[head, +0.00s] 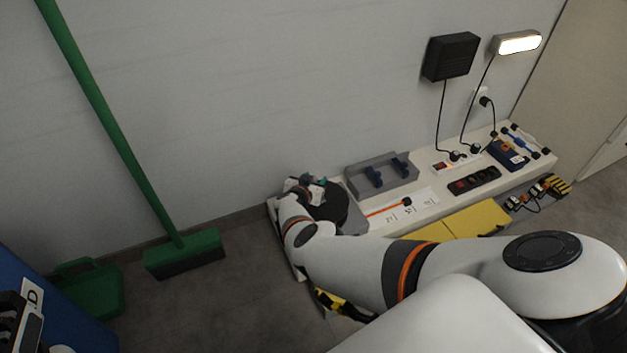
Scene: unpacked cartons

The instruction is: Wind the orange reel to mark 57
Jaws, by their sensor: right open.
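The reel (328,204) shows as a dark round drum on a grey base (355,222) at the left end of the white bench. An orange cable (385,209) runs from its side to a black plug end (407,202). The cable lies across white cards with printed marks (390,217), too small to read surely. My right gripper (308,187) is at the drum's upper left, open; my wrist partly hides it and the drum. I cannot tell whether it touches the reel.
A grey tray (352,180) with blue holders stands behind the cable. Power strips (474,182) and a blue box (508,154) stand to the right. A green broom (185,252) leans left; floor between is clear.

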